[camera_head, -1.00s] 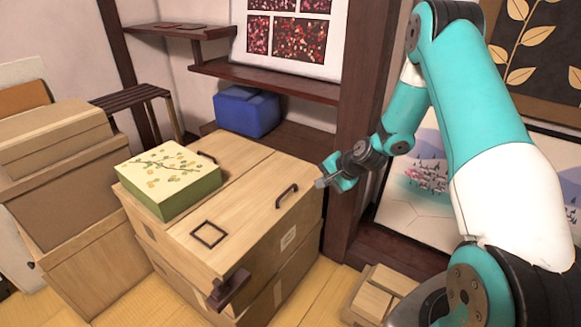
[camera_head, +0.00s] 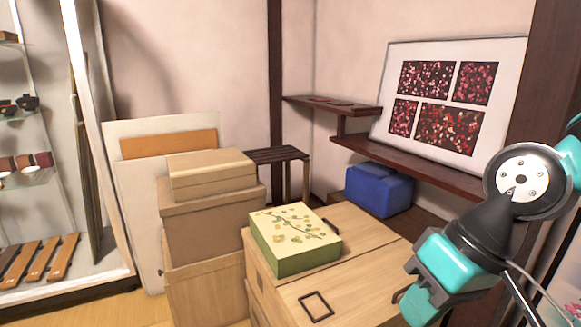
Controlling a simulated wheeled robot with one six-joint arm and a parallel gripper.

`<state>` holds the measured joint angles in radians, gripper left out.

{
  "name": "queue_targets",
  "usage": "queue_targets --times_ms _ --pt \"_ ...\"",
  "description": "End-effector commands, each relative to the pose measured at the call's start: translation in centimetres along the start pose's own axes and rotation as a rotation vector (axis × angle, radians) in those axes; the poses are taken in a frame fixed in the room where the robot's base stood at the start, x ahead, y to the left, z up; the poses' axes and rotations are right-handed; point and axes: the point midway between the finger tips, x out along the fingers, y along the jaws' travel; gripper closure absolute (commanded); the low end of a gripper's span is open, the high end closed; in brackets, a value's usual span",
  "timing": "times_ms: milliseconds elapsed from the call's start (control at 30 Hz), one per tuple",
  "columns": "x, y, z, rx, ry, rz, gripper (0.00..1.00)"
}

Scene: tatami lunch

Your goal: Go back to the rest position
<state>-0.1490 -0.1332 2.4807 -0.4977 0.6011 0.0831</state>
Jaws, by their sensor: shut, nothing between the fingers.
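My gripper (camera_head: 420,288), teal and black, is at the lower right, close to the camera and in front of the wooden chest (camera_head: 352,288). Its fingers point down and left, and it is shut and holds nothing. My arm's round white joint shows above it, and the rest of the arm runs out of the right edge. The gripper hides the right part of the chest top. A green box with a flowered lid (camera_head: 296,238) sits on the chest, apart from the gripper.
Stacked cartons (camera_head: 212,212) stand left of the chest. A blue bundle (camera_head: 379,190) lies behind it, below a dark wall shelf (camera_head: 415,170) with a framed picture (camera_head: 440,95). A display case (camera_head: 35,170) stands far left. Some floor shows at the lower left.

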Motion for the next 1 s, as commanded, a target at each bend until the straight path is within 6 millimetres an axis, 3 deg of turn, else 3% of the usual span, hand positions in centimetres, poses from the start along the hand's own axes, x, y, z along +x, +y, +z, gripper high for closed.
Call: queue_targets --times_ms 100,200,700,833,1000 --pt "-1.0 -2.3 3.5 -0.142 -0.048 0.013 1.00" --pt "-2.2 -3.7 5.7 -0.236 -0.085 0.021 1.00" --pt "-14.1 -8.1 2.5 -0.216 -0.081 0.019 1.00" --pt "-15.5 -8.7 2.1 -0.216 -0.081 0.019 1.00" --pt "-15.7 -8.7 2.1 -0.215 -0.081 0.019 1.00"
